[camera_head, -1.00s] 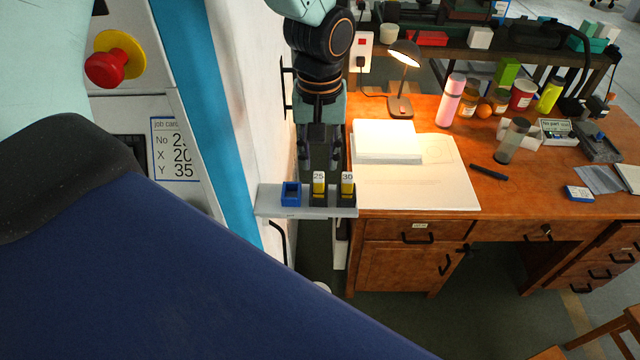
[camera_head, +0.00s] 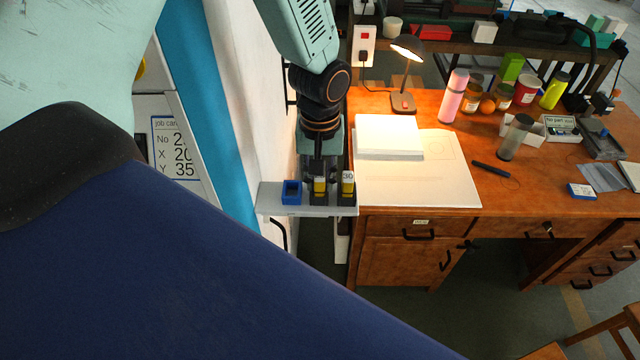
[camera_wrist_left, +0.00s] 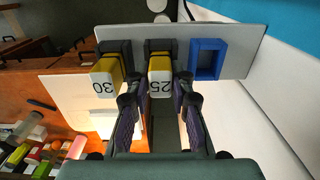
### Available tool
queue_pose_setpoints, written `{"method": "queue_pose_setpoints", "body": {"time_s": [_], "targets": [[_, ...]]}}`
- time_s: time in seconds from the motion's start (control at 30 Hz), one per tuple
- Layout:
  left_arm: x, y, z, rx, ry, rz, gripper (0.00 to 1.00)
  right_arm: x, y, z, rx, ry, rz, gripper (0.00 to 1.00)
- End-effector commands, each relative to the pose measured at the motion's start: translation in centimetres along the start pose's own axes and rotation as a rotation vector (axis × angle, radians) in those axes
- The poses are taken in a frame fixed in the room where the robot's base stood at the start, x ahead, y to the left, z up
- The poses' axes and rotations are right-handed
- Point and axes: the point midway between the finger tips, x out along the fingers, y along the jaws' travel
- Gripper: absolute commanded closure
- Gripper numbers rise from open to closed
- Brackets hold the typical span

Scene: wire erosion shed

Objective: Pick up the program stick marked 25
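The stick marked 25 (camera_head: 319,187) is yellow with a pale top and stands in a black holder on a narrow grey shelf (camera_head: 270,205). In the left wrist view the left gripper's fingers (camera_wrist_left: 155,92) are open, one on each side of the stick's end, with gaps visible. The stick marked 30 (camera_head: 348,185) stands in the holder to the right. My right gripper is not in view.
An empty blue holder (camera_head: 291,192) sits left of the 25 stick on the shelf. A white wall (camera_head: 250,90) rises close on the left. The wooden desk (camera_head: 440,190) is to the right, with a paper stack (camera_head: 388,138) and a lit lamp (camera_head: 405,75).

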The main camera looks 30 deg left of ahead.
Motion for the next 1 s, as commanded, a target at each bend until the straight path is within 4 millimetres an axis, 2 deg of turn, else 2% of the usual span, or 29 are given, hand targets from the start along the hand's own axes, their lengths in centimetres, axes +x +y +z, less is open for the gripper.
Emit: {"method": "queue_pose_setpoints", "body": {"time_s": [0.03,0.2,0.6,0.77,1.0], "targets": [[0.0,0.0,0.0,0.000,0.000,0.000,0.85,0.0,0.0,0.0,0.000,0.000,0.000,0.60],[0.0,0.0,0.0,0.000,-0.001,0.000,0.99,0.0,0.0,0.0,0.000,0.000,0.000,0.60],[-0.2,-0.1,0.2,0.000,-0.005,-0.002,1.00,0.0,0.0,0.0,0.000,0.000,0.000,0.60],[-2.1,0.0,0.1,-0.001,-0.002,0.000,1.00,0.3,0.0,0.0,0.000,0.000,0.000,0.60],[-6.6,0.0,0.0,-0.001,0.002,0.002,1.00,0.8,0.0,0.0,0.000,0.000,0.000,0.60]]}}
